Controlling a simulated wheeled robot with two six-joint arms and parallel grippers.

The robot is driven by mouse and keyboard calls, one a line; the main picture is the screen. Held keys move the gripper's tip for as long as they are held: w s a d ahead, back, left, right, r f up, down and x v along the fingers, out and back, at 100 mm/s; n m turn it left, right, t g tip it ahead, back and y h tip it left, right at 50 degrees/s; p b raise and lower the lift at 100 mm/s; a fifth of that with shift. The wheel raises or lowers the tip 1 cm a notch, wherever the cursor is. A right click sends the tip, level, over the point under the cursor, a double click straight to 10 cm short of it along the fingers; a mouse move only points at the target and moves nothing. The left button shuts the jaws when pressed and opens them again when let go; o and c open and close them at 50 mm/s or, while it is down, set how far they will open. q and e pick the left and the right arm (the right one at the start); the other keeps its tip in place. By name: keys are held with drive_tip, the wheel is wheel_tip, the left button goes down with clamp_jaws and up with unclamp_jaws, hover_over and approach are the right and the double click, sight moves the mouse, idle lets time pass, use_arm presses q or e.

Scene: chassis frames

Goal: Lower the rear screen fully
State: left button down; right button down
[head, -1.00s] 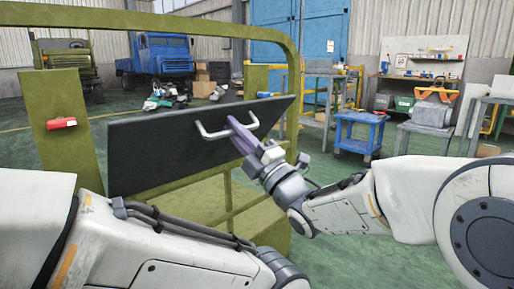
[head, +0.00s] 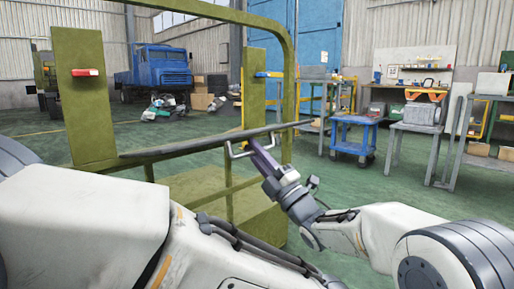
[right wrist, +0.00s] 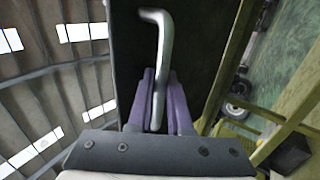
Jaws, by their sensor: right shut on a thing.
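The rear screen (head: 185,145) is a dark flat panel in the green frame. In the head view it shows nearly edge-on, as a thin strip lying close to level. Its light metal handle (head: 236,151) hangs under the near side; in the right wrist view the bent handle (right wrist: 158,50) stands out against the dark panel face (right wrist: 190,45). My right gripper (head: 254,150) is shut on the handle, and its purple fingers (right wrist: 158,100) lie on both sides of the bar. My left arm crosses the lower left, but its gripper is out of view.
The green frame (head: 291,90) has two posts, one with a red block (head: 86,73) and one with a blue block (head: 269,75). A green platform (head: 240,215) lies below the screen. A blue cart (head: 358,125) and workbench stand farther right, apart from the frame.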

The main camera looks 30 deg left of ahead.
drive_tip(key=shift+w+d+f, duration=0.2)
drive_tip(key=shift+d+f, duration=0.05)
drive_tip(key=shift+f, duration=0.05)
use_arm(q)
drive_tip(key=shift+s+d+f, duration=0.15)
drive_tip(key=shift+s+f, duration=0.15)
drive_tip(key=shift+s, duration=0.15)
use_arm(e)
drive_tip(key=shift+s+a, duration=0.1)
drive_tip(key=shift+s+f, duration=0.1)
drive_tip(key=c, duration=0.9)
unclamp_jaws()
drive_tip(key=shift+o, duration=0.2)
drive_tip(key=shift+s+d, duration=0.1)
drive_tip(key=shift+d, duration=0.1)
use_arm(q)
wheel_tip(320, 180, up, 4)
drive_tip(key=p, duration=0.3)
drive_tip(key=shift+f, duration=0.2)
use_arm(e)
drive_tip(key=v, duration=1)
drive_tip(key=shift+f, duration=0.3)
